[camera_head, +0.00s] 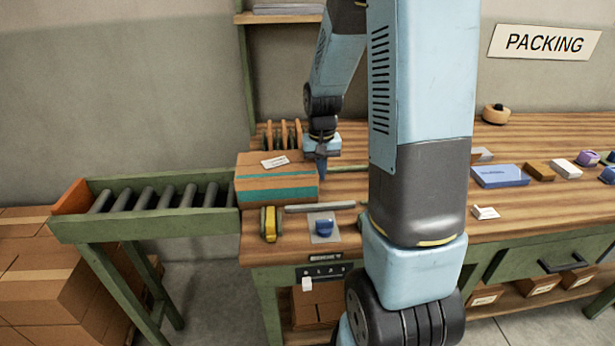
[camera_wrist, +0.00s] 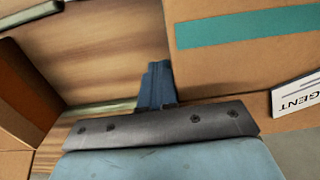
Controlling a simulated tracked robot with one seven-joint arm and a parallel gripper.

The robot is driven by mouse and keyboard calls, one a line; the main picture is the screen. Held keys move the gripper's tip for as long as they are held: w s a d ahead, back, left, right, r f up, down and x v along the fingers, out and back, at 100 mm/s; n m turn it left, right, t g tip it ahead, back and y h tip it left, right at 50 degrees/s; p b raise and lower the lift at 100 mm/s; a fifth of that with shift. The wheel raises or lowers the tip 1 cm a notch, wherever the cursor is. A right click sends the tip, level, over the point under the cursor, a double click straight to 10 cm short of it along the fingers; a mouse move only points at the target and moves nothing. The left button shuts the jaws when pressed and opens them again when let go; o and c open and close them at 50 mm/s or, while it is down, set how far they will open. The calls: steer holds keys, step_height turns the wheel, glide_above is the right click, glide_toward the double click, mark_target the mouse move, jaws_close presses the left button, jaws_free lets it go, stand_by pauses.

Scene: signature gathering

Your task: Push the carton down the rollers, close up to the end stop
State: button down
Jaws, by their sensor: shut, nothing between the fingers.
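The brown carton (camera_head: 262,190) with a teal tape band and a white label on top stands at the left end of the bench, by the right end of the rollers (camera_head: 160,196). The orange end stop (camera_head: 70,198) closes the far left end of the rollers. My gripper (camera_head: 321,174) is shut and empty, pointing down close beside the carton's right side. In the wrist view its fingers (camera_wrist: 156,85) are beside the carton (camera_wrist: 245,70), whose label (camera_wrist: 297,95) partly shows. I cannot tell whether they touch it.
The rollers between carton and end stop are clear. A yellow tape dispenser (camera_head: 269,224), a grey bar (camera_head: 320,207) and a blue item (camera_head: 324,227) lie in front of the carton. Upright brown dividers (camera_head: 284,136) stand behind it.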

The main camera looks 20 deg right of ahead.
mark_target(287, 163)
steer(key=shift+w+a, duration=0.4)
steer(key=shift+a, duration=1.05)
steer(key=shift+w+a, duration=0.45)
steer(key=shift+a, duration=1)
steer(key=shift+w+a, duration=0.4)
steer(key=shift+a, duration=1.05)
steer(key=w+a, duration=0.2)
steer(key=a, duration=0.7)
steer(key=w+a, duration=0.3)
steer(key=a, duration=0.7)
steer(key=shift+w, duration=0.25)
steer(key=shift+a, duration=0.15)
steer(key=shift+w+a, duration=0.7)
steer(key=shift+a, duration=1.6)
steer(key=shift+w+a, duration=0.65)
steer(key=shift+a, duration=1.65)
steer(key=shift+w+a, duration=0.7)
steer(key=shift+a, duration=1.6)
step_height(287, 163, up, 12)
